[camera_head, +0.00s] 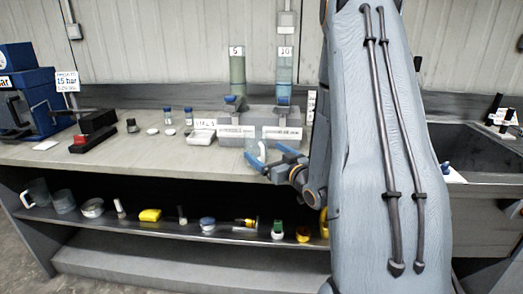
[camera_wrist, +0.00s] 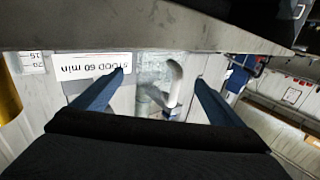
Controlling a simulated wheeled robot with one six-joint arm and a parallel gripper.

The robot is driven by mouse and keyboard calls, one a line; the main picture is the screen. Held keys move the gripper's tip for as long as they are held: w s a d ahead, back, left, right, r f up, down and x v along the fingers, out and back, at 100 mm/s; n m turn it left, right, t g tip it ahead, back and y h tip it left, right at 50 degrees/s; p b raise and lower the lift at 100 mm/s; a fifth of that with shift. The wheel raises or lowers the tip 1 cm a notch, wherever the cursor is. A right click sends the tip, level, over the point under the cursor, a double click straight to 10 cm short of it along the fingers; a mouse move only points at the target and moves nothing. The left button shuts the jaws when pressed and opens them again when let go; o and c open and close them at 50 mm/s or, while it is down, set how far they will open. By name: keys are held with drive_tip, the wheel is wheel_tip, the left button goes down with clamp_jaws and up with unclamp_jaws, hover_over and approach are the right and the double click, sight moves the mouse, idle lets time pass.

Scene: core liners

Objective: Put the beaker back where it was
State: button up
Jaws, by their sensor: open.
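A clear beaker with a pale handle (camera_head: 254,153) stands upright on the worktop, in front of the grey stand. My gripper (camera_head: 269,155) is at the beaker, with its blue fingers open. In the wrist view, the beaker (camera_wrist: 148,85) is between the open fingers of my gripper (camera_wrist: 160,78), with a visible gap on each side. Its handle faces the right finger. I cannot tell whether the beaker touches anything behind it.
The grey stand (camera_head: 206,139) holds two tall tubes labelled 5 (camera_head: 237,72) and 10 (camera_head: 285,66). Small bottles and dishes stand to its left. The lower shelf (camera_head: 170,232) holds a jug (camera_head: 37,192) and several small items. A dark sink (camera_head: 470,150) is at the right.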

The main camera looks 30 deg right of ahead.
drive_tip(key=s, duration=0.6)
drive_tip(key=shift+d+b, duration=0.2)
drive_tip(key=shift+b, duration=0.15)
drive_tip(key=shift+w, duration=0.1)
